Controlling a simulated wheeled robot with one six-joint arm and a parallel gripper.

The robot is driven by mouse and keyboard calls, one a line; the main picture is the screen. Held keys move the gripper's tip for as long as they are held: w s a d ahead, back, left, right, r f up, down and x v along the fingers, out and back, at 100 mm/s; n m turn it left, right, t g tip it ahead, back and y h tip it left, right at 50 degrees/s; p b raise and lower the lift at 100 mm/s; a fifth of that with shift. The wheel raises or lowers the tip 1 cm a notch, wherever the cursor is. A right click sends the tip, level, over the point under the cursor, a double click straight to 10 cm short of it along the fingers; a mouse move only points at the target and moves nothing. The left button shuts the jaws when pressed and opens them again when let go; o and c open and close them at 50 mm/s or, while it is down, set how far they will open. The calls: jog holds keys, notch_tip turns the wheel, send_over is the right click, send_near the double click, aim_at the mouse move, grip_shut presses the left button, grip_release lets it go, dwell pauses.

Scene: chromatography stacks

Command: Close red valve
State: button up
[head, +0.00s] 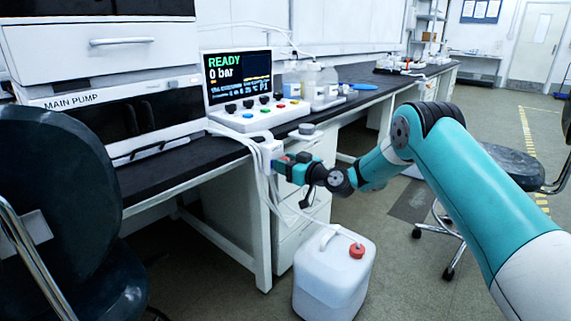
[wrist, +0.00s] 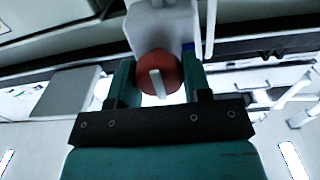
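The red valve (wrist: 158,74) is a round red knob with a pale bar across its face, standing nearly upright in the wrist view. It sits on the underside or front of a white housing (wrist: 160,28); this housing also shows at the bench edge in the head view (head: 270,150). My gripper (wrist: 160,80) has its two teal fingers on either side of the knob, close to its rim. I cannot tell whether they press on it. In the head view my gripper (head: 281,164) is at the housing and the knob is mostly hidden.
The control panel screen (head: 238,77) reads READY and 0 bar. White tubes hang from the housing to a white canister (head: 335,285) with a red cap on the floor. Bottles (head: 318,85) stand on the dark bench. Chairs (head: 60,200) stand left and right.

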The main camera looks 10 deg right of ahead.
jog(key=c, duration=0.4)
jog(key=shift+o, duration=0.2)
jog(key=m, duration=0.4)
jog(key=shift+d+m, duration=0.1)
jog(key=shift+m, duration=0.2)
jog(key=m+p, duration=0.1)
jog(key=m, duration=0.2)
jog(key=shift+m, duration=0.3)
jog(key=m+p, duration=0.2)
jog(key=m, duration=0.3)
jog(key=shift+w+d+f, duration=0.1)
jog(key=shift+d, duration=0.05)
jog(key=shift+f+m+p, duration=0.15)
jog(key=shift+m+p, duration=0.45)
jog(key=shift+m, duration=1.8)
